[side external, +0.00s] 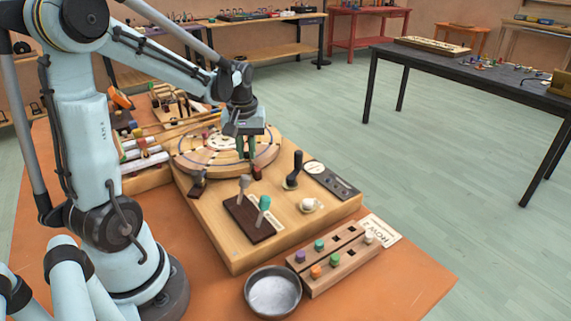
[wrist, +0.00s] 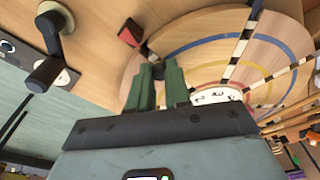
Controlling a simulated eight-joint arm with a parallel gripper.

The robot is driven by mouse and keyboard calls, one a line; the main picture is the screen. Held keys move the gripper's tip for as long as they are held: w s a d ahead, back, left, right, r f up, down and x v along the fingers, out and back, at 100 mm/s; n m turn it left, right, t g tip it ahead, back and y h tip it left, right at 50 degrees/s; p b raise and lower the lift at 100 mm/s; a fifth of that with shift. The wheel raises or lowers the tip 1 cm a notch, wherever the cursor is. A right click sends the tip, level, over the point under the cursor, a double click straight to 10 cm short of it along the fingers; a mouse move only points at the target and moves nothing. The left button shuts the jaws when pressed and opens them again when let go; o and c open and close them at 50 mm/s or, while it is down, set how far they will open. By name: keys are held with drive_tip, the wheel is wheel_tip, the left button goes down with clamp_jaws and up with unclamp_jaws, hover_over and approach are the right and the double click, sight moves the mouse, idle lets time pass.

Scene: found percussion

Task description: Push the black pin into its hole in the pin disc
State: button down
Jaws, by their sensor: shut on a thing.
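The wooden pin disc (side external: 190,158) lies on the large wooden board, marked with coloured rings and dark-and-light strips. It fills the right of the wrist view (wrist: 205,24). My gripper (side external: 246,155) points down over the disc's near right part. In the wrist view its green fingers (wrist: 158,78) are close together, shut on a small dark piece, the black pin (wrist: 158,71), at the fingertips. The pin's lower end and the hole under it are hidden, so I cannot tell whether it is in the hole.
A dark red block (side external: 257,173) stands by the disc's edge. A black crank (side external: 293,172), a grey lever (side external: 243,185), a teal lever (side external: 263,206) and a white knob (side external: 309,205) rise from the board. A pin rack (side external: 345,268) and a metal bowl (side external: 273,293) are in front.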

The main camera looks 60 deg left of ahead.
drive_tip(key=c, duration=1)
unclamp_jaws()
wheel_tip(320, 180, up, 12)
drive_tip(key=d, duration=0.1)
drive_tip(key=s+d+f+m+t, duration=0.1)
drive_tip(key=d+f+m+t, duration=0.2)
drive_tip(key=d, duration=0.6)
drive_tip(key=s+d+f+m+t+h, duration=0.1)
drive_tip(key=s+d+f+m+t, duration=0.1)
drive_tip(key=d+m, duration=0.6)
drive_tip(key=shift+d+f+t, duration=0.45)
drive_tip(key=shift+f+t, duration=0.25)
drive_tip(key=shift+f, duration=0.1)
